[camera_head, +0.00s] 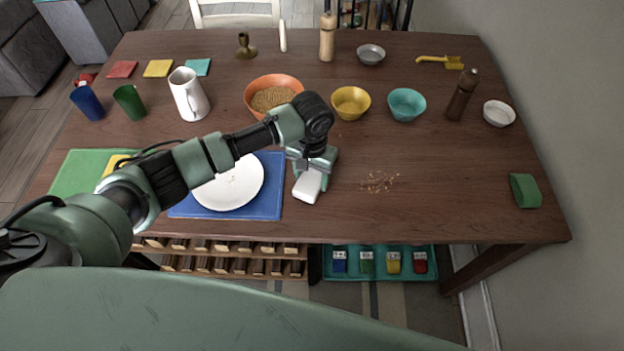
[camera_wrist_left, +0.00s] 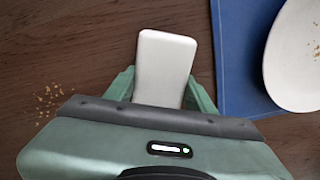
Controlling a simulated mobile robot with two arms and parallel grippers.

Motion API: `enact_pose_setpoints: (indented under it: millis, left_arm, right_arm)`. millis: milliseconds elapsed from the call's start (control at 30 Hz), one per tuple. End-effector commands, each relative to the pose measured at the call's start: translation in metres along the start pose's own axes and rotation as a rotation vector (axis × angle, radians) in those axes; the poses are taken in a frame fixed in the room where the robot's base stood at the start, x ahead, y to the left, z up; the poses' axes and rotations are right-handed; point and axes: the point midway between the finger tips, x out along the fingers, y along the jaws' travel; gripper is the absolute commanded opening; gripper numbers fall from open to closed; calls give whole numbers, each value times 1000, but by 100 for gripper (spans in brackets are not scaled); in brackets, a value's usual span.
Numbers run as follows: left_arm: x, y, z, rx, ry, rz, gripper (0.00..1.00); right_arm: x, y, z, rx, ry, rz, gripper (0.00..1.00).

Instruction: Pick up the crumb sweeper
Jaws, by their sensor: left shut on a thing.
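The crumb sweeper looks to be the small white rounded block (camera_head: 307,186) over the table, between the blue placemat and a patch of crumbs. It also shows in the left wrist view (camera_wrist_left: 165,58), between the green fingers. My left gripper (camera_head: 312,172) is shut on it, with its far end sticking out past the fingers. I cannot tell whether it touches the table. The crumbs (camera_head: 379,181) lie to the right of the gripper on the bare wood. My right gripper is not in view.
A white plate (camera_head: 229,186) on a blue placemat (camera_head: 271,205) is just left of the gripper. An orange bowl (camera_head: 252,88), a yellow bowl (camera_head: 351,101) and a teal bowl (camera_head: 406,103) stand behind. A green block (camera_head: 524,190) lies at the right edge. The front right tabletop is clear.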

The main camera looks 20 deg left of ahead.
Motion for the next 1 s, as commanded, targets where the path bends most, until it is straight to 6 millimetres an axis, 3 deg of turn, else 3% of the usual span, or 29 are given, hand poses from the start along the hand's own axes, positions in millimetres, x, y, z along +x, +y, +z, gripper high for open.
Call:
enact_pose_setpoints:
  millis: [267,467,1000]
  left_arm:
    - [-4,0,-1,0,1,1,3]
    - [-25,0,-1,1,4,2,3]
    - [-165,0,-2,0,5,2,3]
  right_arm:
    - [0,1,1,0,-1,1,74]
    - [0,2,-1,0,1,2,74]
    - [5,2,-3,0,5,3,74]
